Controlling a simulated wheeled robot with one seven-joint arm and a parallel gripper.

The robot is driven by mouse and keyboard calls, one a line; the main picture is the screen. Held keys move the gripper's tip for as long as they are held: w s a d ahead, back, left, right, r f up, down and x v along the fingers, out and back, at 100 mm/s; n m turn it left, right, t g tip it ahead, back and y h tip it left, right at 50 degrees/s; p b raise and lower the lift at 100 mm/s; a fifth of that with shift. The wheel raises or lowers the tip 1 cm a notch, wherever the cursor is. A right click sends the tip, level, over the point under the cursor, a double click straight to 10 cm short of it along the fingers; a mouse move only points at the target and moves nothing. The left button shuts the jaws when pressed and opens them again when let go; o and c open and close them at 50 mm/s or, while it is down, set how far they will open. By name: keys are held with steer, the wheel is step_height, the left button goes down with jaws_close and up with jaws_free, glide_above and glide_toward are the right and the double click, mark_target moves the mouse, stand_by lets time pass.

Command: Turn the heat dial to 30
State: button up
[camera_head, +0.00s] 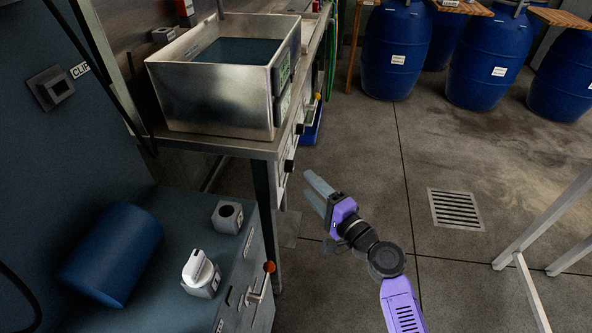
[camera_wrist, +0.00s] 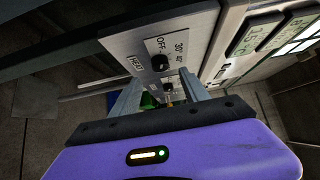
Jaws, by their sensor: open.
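In the wrist view, the heat dial (camera_wrist: 160,63) is a small black knob on a pale metal panel. A HEAT label is beside it, and the marks OFF, 30° and what looks like 40 are around it. Which mark it points to is too small to tell. My gripper (camera_wrist: 158,78) is open, its two grey fingers reaching toward the panel on either side of the dial in the picture, with nothing between them. In the head view, my gripper (camera_head: 312,190) is in front of the steel bench's front panel, apart from its small black knobs.
A steel tank (camera_head: 205,95) of dark liquid stands on the bench. A second black knob (camera_wrist: 168,86) and digital displays (camera_wrist: 262,35) show in the wrist view. A blue roller machine (camera_head: 115,250) with an orange-tipped lever (camera_head: 268,268) is at left.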

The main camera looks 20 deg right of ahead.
mark_target(293, 169)
steer(key=x, duration=0.7)
steer(key=shift+w, duration=0.15)
steer(key=shift+r, duration=0.1)
jaws_close()
